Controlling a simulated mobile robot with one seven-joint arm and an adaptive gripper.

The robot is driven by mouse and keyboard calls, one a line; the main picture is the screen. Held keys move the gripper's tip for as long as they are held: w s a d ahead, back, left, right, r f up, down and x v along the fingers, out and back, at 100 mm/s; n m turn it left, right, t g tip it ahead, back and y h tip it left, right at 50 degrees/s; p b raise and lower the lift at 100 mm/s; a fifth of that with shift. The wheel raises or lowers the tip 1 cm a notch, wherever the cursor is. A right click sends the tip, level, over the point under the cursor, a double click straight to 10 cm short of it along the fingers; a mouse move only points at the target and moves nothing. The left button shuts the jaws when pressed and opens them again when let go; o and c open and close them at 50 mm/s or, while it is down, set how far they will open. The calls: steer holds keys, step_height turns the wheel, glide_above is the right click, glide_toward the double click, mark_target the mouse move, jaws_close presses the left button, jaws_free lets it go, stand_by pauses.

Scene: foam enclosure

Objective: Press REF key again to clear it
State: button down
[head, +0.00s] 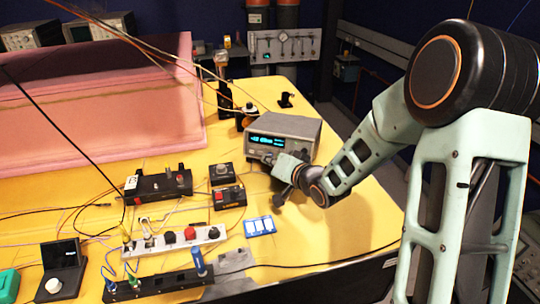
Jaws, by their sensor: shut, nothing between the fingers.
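A grey bench instrument (285,130) with a lit blue-green display (266,140) stands on the yellow table in the head view. The characters on the display are too small to read for sure. My gripper (281,172) is shut and empty. It is close in front of the lower right part of the instrument's front panel and covers some of it. I cannot tell whether it touches a key. The REF key cannot be made out; the panel's key labels are too small or hidden.
Small black boxes (228,196), a grey strip of coloured knobs (172,240) and a blue-and-white card (260,226) lie left and in front of my gripper. A pink foam block (90,120) fills the back left. Cables cross the table. The yellow surface at front right is clear.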

steer(key=shift+s+a, duration=0.1)
steer(key=shift+s, duration=0.15)
steer(key=shift+s+a+r, duration=0.15)
steer(key=shift+s+a, duration=0.05)
steer(key=shift+s, duration=0.55)
steer(key=shift+s+a+r, duration=0.2)
steer(key=shift+s+a, duration=0.05)
steer(key=shift+s, duration=0.5)
steer(key=shift+s+a+r, duration=0.15)
steer(key=shift+s+a, duration=0.05)
steer(key=shift+s, duration=0.55)
steer(key=shift+w, duration=0.1)
